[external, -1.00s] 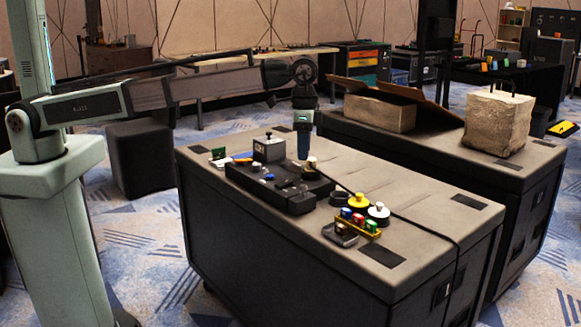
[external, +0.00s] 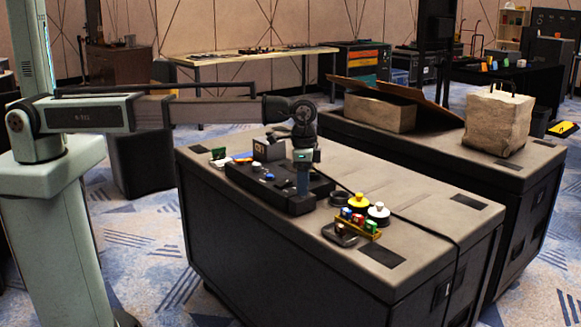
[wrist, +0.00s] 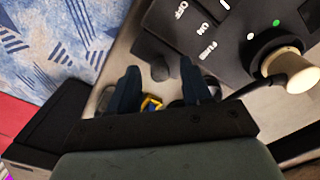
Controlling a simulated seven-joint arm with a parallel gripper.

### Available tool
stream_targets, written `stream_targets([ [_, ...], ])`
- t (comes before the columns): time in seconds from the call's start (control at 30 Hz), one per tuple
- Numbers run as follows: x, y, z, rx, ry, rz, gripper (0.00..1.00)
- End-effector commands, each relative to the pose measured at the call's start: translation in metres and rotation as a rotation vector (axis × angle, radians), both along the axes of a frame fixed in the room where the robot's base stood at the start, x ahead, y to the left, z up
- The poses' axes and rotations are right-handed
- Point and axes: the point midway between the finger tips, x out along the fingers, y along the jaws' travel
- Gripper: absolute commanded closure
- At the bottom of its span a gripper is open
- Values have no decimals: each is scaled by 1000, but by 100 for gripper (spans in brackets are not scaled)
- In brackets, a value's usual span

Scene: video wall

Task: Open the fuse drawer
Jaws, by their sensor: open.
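A black control box (external: 270,183) lies on the grey case top. In the wrist view its top (wrist: 190,28) shows the labels OFF, ON and FUSE. A small dark rounded part (wrist: 159,69) sits at the box's edge near the FUSE label; I cannot tell for sure whether it is the fuse drawer's pull. My gripper (external: 303,192) points down at the box's right end, and its fingertips hide part of that end. In the wrist view my gripper (wrist: 158,75) is open, its two dark blue fingers apart on either side of the small dark part. I cannot see contact.
A cream knob (wrist: 295,75) with a cable rises beside the fingers. A yellow rack of coloured pieces (external: 357,222), white-topped discs (external: 378,212) and a dark dish (external: 340,234) stand right of the box. A grey block (external: 268,150) stands behind it.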

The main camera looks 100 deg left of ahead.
Motion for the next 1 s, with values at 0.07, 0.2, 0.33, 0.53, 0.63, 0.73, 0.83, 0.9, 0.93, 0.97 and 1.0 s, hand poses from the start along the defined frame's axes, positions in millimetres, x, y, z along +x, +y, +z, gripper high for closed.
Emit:
stream_targets([
  [0.07,0,0,0,0,0,0,52],
  [0.2,0,0,0,0,0,0,64],
  [0.33,0,0,0,0,0,0,76],
  [0.53,0,0,0,0,0,0,96],
  [0.63,0,0,0,0,0,0,100],
  [0.73,0,0,0,0,0,0,100],
  [0.83,0,0,0,0,0,0,100],
  [0.9,0,0,0,0,0,0,100],
  [0.93,0,0,0,0,0,0,100],
  [0.97,0,0,1,0,0,0,100],
  [1.0,1,-1,1,0,0,0,100],
])
